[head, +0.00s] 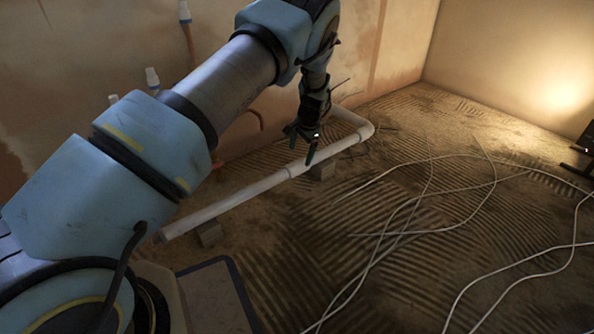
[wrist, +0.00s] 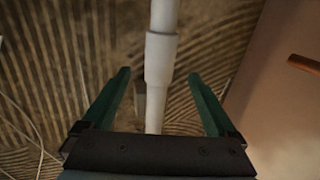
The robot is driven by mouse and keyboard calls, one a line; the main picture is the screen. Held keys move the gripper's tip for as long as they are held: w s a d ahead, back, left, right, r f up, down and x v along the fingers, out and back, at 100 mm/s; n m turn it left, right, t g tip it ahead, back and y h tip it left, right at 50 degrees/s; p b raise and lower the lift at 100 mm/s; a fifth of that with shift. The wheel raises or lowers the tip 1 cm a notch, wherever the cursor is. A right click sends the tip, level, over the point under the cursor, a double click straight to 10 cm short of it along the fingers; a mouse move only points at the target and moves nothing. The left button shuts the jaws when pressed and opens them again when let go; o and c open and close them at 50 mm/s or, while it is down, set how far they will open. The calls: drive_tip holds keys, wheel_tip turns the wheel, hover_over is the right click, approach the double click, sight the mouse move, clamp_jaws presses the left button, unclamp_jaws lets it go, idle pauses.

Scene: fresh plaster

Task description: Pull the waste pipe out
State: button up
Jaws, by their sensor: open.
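The waste pipe (head: 250,190) is a pale grey-white pipe lying low along the wall in the head view. It rests on small blocks, and at its far end an elbow turns back toward the wall. In the wrist view the pipe (wrist: 160,60) runs down the middle, with a wider socket joint on it. My gripper (head: 308,151) is over the pipe near its middle. Its two green fingers (wrist: 158,95) are open, one on each side of the pipe in the wrist view. I cannot tell whether either touches it.
Small blocks (head: 209,234) stand under the pipe. Loose white cables (head: 395,205) lie across the ridged floor to the right. Capped pipe stubs (head: 152,78) stick out by the wall. An orange pipe (wrist: 304,64) shows in the wrist view. A lamp stand (head: 586,150) is at the right edge.

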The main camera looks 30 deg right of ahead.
sight(297, 164)
drive_tip(key=b+x, duration=0.3)
drive_tip(key=x, duration=0.4)
drive_tip(key=shift+f, duration=0.1)
drive_tip(key=shift+c, duration=0.3)
clamp_jaws()
idle(0.5)
